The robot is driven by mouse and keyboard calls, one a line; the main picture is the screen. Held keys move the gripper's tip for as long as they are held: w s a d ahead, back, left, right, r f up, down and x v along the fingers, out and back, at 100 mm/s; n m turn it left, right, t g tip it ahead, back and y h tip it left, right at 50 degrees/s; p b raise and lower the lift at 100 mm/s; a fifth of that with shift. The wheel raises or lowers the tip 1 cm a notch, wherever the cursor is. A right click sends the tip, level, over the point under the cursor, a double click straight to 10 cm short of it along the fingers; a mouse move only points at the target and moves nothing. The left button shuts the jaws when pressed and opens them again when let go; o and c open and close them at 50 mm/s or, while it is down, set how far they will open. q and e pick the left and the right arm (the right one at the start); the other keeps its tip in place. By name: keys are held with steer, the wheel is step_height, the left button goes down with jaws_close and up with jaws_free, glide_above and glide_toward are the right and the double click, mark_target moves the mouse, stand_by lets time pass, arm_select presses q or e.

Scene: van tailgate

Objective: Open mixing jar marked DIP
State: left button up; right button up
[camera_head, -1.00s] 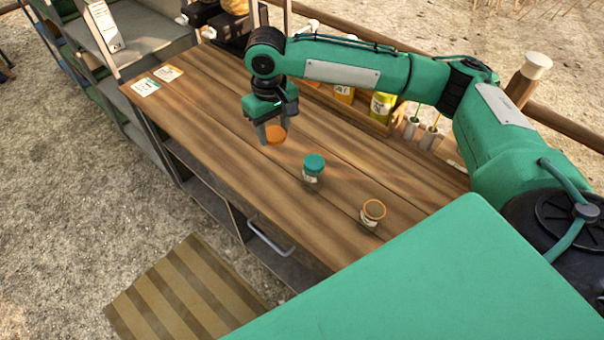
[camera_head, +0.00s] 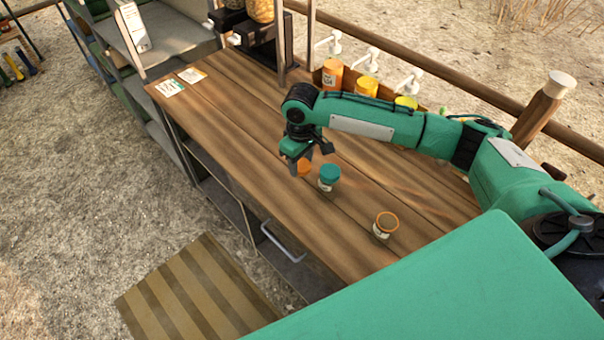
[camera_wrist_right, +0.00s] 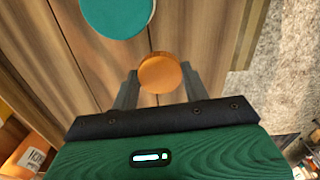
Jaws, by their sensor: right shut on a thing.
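My right gripper (camera_head: 302,165) is shut on an orange lid (camera_head: 304,170). The right wrist view also shows the orange lid (camera_wrist_right: 160,73) between its two fingers. It is beside a small jar with a teal lid (camera_head: 329,173), a little left of it; that teal lid shows at the top of the right wrist view (camera_wrist_right: 116,12). A small jar with an orange rim (camera_head: 386,223) stands upright further right and looks open on top. The jar labels are too small to read. I cannot tell whether the held lid touches the table. My left gripper is not in view.
The wooden counter (camera_head: 222,105) is clear on its left half apart from two cards (camera_head: 181,80). Orange and yellow containers (camera_head: 366,86) and white taps (camera_head: 367,58) line the back edge. A drawer handle (camera_head: 284,243) sticks out at the front.

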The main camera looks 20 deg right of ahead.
mark_target(301, 183)
step_height(301, 183, down, 2)
steer(key=shift+f, duration=0.2)
step_height(301, 183, down, 3)
steer(key=shift+f+p, duration=0.2)
steer(key=shift+p, duration=0.15)
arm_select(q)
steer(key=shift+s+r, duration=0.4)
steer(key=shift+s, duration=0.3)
arm_select(e)
steer(key=shift+f, duration=0.3)
steer(key=shift+f, duration=0.15)
steer(key=o, duration=1.1)
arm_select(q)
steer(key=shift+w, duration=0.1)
arm_select(e)
step_height(301, 183, up, 12)
steer(key=shift+r+b, duration=0.2)
steer(key=shift+b, duration=0.9)
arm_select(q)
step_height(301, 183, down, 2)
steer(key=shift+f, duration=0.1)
